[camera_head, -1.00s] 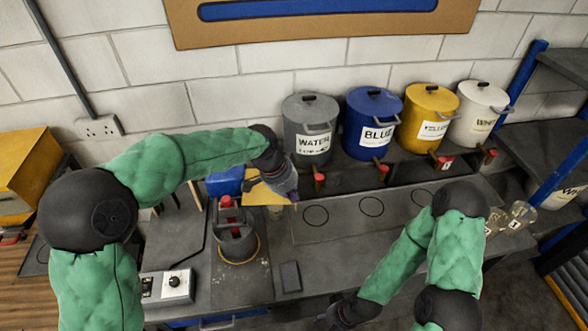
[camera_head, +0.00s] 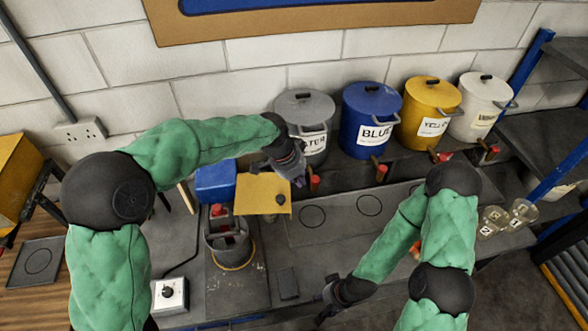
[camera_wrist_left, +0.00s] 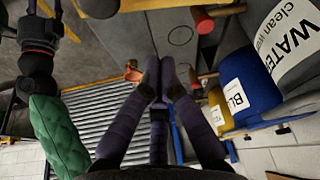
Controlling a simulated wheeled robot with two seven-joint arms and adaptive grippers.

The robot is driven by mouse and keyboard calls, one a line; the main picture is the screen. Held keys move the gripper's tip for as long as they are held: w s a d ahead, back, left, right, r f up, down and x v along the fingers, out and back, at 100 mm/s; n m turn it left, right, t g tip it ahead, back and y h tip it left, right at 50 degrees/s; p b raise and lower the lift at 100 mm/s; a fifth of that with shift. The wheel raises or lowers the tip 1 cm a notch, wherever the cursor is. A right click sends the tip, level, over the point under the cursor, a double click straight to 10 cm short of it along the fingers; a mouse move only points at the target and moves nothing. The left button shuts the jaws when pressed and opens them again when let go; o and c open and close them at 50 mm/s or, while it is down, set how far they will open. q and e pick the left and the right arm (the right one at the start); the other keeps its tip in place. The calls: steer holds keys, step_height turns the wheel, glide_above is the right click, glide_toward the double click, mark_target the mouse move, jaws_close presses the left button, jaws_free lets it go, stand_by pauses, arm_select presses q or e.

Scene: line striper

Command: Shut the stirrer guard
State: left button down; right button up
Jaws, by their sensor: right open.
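The stirrer stands left of centre in the head view, with a blue housing (camera_head: 215,184) at the back and a dark grey pot (camera_head: 229,246) in front. A red part (camera_head: 219,211) shows at the pot's top. The yellow guard panel (camera_head: 258,190), with a dark knob (camera_head: 280,199), sticks out to the right of the housing, beside the pot rather than around it. My left gripper (camera_head: 299,180) is just right of the panel's far corner, apart from it. Its fingers (camera_wrist_left: 162,72) look closed together and empty in the wrist view. My right gripper (camera_head: 324,305) is open and low near the bench's front edge.
Grey, blue (camera_head: 370,125), yellow and white lidded buckets with red-ended taps line the back. Marked circles (camera_head: 313,216) lie on the bench. A control box (camera_head: 170,295) is front left, a dark block (camera_head: 288,283) right of the pot. Beakers (camera_head: 490,222) stand far right.

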mark_target(288, 198)
arm_select(q)
steer(key=a, duration=0.1)
steer(key=s+a+f, duration=0.1)
steer(key=a+p, duration=0.1)
steer(key=shift+s+f, duration=0.35)
steer(key=shift+s, duration=0.05)
steer(key=shift+s+a, duration=0.1)
